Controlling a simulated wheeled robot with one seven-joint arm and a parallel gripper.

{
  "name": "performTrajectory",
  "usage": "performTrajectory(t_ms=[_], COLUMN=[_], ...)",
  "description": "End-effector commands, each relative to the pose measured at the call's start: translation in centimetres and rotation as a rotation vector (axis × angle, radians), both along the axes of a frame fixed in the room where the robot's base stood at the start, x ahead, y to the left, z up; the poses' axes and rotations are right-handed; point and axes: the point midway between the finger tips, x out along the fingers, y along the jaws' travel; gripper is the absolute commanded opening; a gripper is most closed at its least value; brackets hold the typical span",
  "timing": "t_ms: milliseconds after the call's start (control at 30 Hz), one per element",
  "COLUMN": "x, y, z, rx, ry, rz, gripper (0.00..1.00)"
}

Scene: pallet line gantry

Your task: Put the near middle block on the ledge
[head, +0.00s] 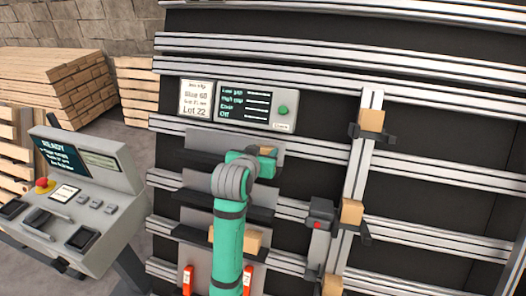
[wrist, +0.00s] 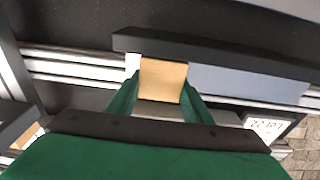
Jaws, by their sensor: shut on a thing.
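My gripper (head: 265,154) is shut on a tan wooden block (head: 269,150), high on the rack in front of a grey plate (head: 205,140). In the wrist view, the same block (wrist: 163,80) sits between the two green fingers. A dark ledge (head: 193,157) runs along the bottom of that plate, partly hidden by my arm; a dark bar (wrist: 215,62) shows just beyond the block in the wrist view. I cannot tell whether the block touches the ledge. Another dark ledge (head: 195,199) lies below.
Another tan block (head: 248,239) is on a lower shelf, partly behind my arm. Several blocks, including an upper one (head: 372,120) and a middle one (head: 351,212), sit along the right upright. A dark box (head: 320,222) is beside it. A console (head: 85,190) stands at left.

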Motion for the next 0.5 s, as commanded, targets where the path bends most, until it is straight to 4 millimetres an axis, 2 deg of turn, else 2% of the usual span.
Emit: performTrajectory(t_ms=[433, 467, 500], x=[-0.13, -0.13, -0.12], y=[0.03, 0.03, 0.03], z=[-0.22, -0.22, -0.23], rx=[0.000, 0.000, 0.000], ry=[-0.001, -0.001, -0.001], rz=[0.000, 0.000, 0.000], gripper=[0.22, 0.47, 0.57])
